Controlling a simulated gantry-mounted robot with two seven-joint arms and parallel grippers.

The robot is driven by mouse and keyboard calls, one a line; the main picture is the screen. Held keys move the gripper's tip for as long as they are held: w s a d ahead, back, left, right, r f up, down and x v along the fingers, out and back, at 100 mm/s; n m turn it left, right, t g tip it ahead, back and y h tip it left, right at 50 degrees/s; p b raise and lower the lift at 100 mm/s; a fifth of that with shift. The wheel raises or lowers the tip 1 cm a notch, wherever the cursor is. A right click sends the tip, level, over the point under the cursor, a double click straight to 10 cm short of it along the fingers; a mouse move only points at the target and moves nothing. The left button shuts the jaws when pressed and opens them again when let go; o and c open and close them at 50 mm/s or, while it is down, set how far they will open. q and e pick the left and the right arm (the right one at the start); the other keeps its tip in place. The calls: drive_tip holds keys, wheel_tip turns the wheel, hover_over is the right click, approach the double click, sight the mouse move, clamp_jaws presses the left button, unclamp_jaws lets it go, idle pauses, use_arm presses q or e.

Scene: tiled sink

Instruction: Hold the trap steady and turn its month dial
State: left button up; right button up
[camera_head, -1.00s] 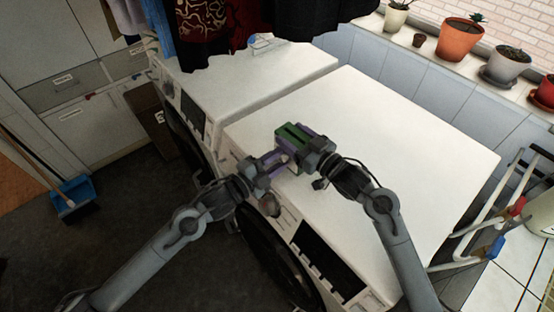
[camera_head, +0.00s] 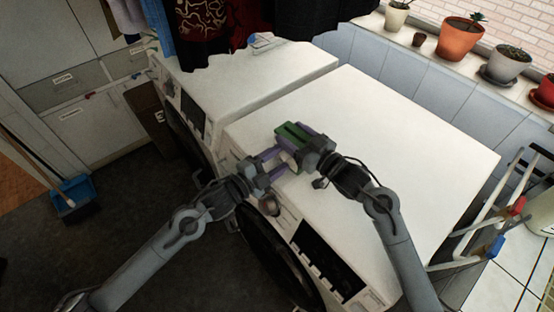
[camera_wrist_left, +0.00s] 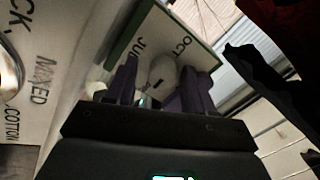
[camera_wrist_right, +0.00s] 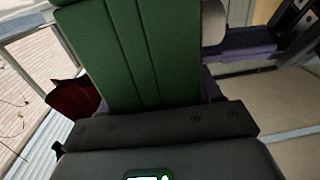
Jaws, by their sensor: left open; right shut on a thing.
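The trap (camera_head: 292,131) is a green block with a pale front face, held above the front edge of the white machine. In the left wrist view that face (camera_wrist_left: 188,33) reads "OCT" and "JUL" around a round whitish dial (camera_wrist_left: 163,68). My right gripper (camera_head: 304,146) is shut on the trap; the green ribbed body (camera_wrist_right: 150,50) fills the right wrist view. My left gripper (camera_head: 276,162) is open, its purple fingers on either side of the dial; contact cannot be told. The dial knob's side (camera_wrist_right: 213,22) also shows in the right wrist view. The other month labels are hidden.
A white machine top (camera_head: 390,130) lies under the trap, mostly clear. A second white machine (camera_head: 250,80) stands behind it to the left, with hanging clothes above. Potted plants (camera_head: 460,40) line the sill. A white rack (camera_head: 490,215) stands at the right.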

use_arm(q)
drive_tip(key=v, duration=0.8)
use_arm(e)
drive_tip(key=shift+f, duration=0.2)
drive_tip(key=o, duration=1.2)
drive_tip(key=shift+r, duration=0.1)
drive_tip(key=shift+d, duration=0.1)
